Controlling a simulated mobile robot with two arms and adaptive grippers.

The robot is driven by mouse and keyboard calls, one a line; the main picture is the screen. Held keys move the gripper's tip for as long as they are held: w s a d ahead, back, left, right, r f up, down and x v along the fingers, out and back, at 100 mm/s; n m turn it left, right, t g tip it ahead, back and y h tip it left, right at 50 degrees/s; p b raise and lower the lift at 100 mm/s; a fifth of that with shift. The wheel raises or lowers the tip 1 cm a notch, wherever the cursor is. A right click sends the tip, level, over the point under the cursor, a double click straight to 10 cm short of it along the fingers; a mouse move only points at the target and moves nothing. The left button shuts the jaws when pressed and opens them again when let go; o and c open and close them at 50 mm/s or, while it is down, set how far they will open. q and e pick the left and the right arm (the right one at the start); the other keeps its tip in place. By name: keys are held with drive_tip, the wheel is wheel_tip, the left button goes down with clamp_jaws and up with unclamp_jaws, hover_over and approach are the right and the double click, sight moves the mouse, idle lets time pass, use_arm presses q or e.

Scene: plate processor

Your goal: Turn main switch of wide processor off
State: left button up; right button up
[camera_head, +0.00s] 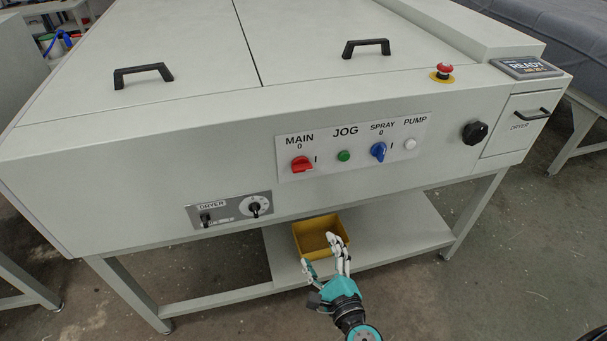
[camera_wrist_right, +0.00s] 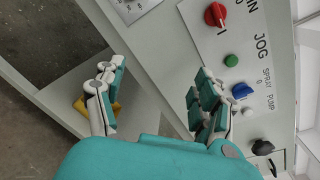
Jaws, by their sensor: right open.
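The wide processor (camera_head: 160,140) is a large pale grey cabinet on legs. Its control panel (camera_head: 350,150) carries the red main switch (camera_head: 301,163) under the word MAIN, with 0 above and I to the right. In the right wrist view the red switch (camera_wrist_right: 215,14) shows at the top, beyond my fingers. My right gripper (camera_head: 322,251) is open and empty, below and in front of the panel, apart from the switch. Its spread fingers (camera_wrist_right: 160,92) also show in the wrist view. My left gripper is not in view.
A green jog button (camera_head: 344,156), a blue spray switch (camera_head: 378,150) and a white pump button (camera_head: 410,143) sit right of the main switch. A dryer panel (camera_head: 231,210) is lower left. A yellow bin (camera_head: 304,231) stands on the lower shelf (camera_head: 400,236) behind my gripper.

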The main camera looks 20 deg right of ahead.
wheel_tip(320, 180, up, 10)
drive_tip(key=m+t, duration=0.1)
drive_tip(key=m, duration=0.7)
drive_tip(key=p, duration=0.2)
approach(303, 171)
drive_tip(key=shift+m+h, duration=0.4)
drive_tip(key=w, duration=0.9)
drive_tip(key=shift+w+a, duration=0.2)
drive_tip(key=shift+w, duration=0.15)
